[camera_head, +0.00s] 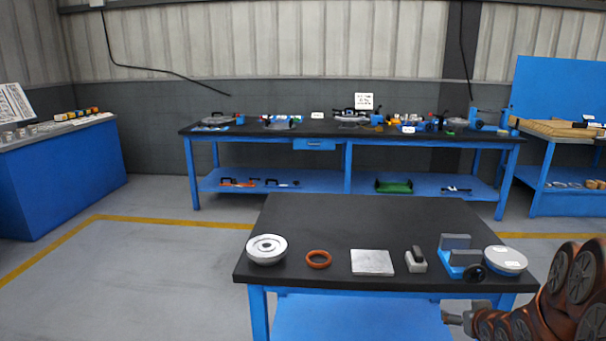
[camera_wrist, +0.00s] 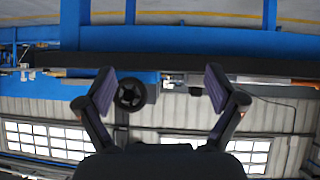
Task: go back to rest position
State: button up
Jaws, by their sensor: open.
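My gripper (camera_wrist: 160,88) shows in the wrist view with its two dark fingers spread wide and nothing between the pads. My orange-brown arm is at the lower right of the head view, by the right front corner of the near table (camera_head: 370,222). All stand apart from my gripper.
The wrist view is upside down, with a black handwheel (camera_wrist: 130,94) beyond the fingers. A long blue workbench (camera_head: 347,155) with several tools stands behind. A blue cabinet (camera_head: 65,170) is at the left and another bench (camera_head: 560,165) at the right. The left floor is clear.

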jog(key=s+a+r+g+y, duration=0.15)
jog(key=s+a+g, duration=0.4)
jog(key=s, duration=0.75)
jog(key=s+a+r+n+g, duration=0.1)
jog(key=s+a+r+g, duration=0.15)
jog(key=s+a, duration=0.8)
jog(key=s+a+r+g, duration=0.2)
jog(key=s+a+g, duration=0.3)
jog(key=s, duration=0.9)
jog(key=s+p+v, duration=0.3)
jog(key=p+v, duration=1)
jog(key=v, duration=0.1)
jog(key=shift+w+r+t+p, duration=0.25)
jog(key=shift+w+t+p, duration=0.05)
jog(key=shift+p, duration=0.05)
